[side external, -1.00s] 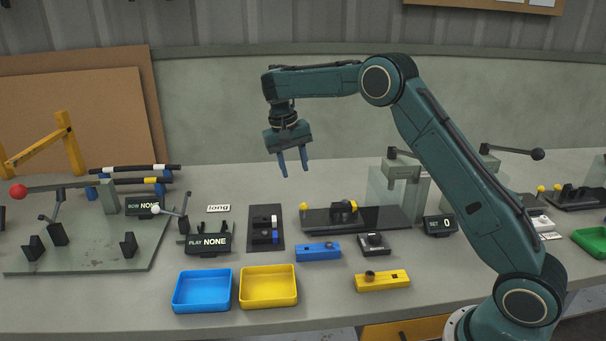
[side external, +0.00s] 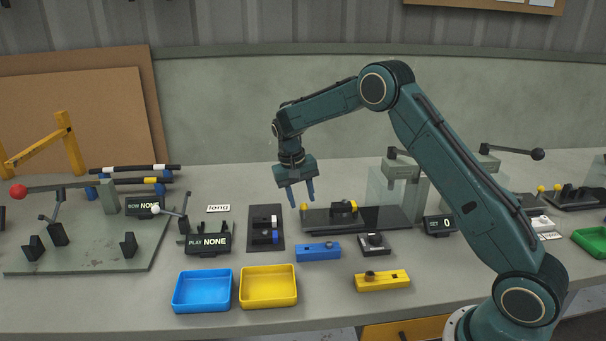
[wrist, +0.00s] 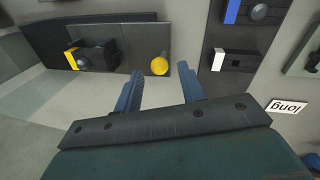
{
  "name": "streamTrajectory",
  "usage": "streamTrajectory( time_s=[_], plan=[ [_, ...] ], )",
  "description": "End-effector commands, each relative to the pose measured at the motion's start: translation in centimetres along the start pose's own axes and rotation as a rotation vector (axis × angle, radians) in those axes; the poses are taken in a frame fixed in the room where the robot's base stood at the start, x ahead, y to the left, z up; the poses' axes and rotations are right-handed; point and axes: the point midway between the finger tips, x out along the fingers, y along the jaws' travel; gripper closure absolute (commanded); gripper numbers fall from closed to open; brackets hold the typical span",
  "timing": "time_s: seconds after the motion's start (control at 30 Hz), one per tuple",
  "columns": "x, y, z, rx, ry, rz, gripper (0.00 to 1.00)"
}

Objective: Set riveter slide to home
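The riveter slide is likely the black block with a yellow mark (side external: 343,210) on the long black rail (side external: 385,217); no label confirms this. The block sits toward the rail's left half. A yellow knob (side external: 303,206) stands at the rail's left end. In the wrist view the block (wrist: 98,56) is at upper left and the yellow knob (wrist: 159,66) shows between my fingertips. My gripper (side external: 302,203) is open and empty, pointing down above the left end of the rail. Its fingers also show in the wrist view (wrist: 160,73). Contact with the knob cannot be told.
A black panel with white and blue sliders (side external: 265,228) is left of the rail. A clear-guarded press (side external: 404,180) stands behind the rail's right end. Blue (side external: 318,251) and yellow (side external: 382,281) blocks, a "SET 0" display (side external: 440,225) and trays (side external: 268,286) lie nearer the front.

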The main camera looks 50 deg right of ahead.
Motion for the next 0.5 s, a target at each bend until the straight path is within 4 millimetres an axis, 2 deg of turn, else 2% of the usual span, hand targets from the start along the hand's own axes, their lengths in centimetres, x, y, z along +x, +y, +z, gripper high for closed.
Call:
streamTrajectory(
  time_s=[0.2,0.5],
  plan=[
    [2.7,0.0,0.0,0.0,-0.001,0.0,0.6],
    [3.9,0.0,0.0,0.001,-0.001,-0.001,0.6]
  ],
)
